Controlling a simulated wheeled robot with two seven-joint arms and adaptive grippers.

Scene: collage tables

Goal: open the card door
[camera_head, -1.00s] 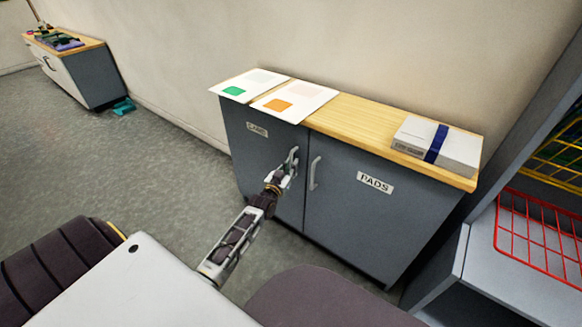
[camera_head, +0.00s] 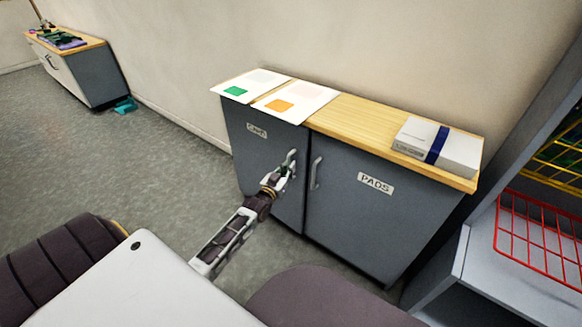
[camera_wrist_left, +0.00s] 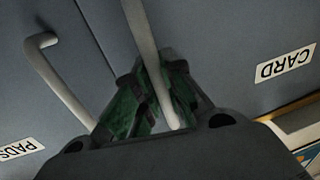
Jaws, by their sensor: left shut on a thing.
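The card door (camera_head: 262,165) is the left grey door of a low cabinet, with a "CARD" label that also reads upside down in the left wrist view (camera_wrist_left: 285,63). It looks shut, level with the PADS door (camera_head: 370,205). My left gripper (camera_head: 283,172) is at the card door's upright metal handle (camera_head: 292,158). In the left wrist view the green-padded fingers of my left gripper (camera_wrist_left: 158,95) are shut around the card door's handle (camera_wrist_left: 148,45). My right gripper is not in view.
The wooden cabinet top (camera_head: 365,122) bears two sheets with coloured squares (camera_head: 282,105) and a white box with a blue band (camera_head: 438,145). A shelf with a red wire basket (camera_head: 540,240) stands at the right. The floor (camera_head: 130,185) left of the cabinet is clear.

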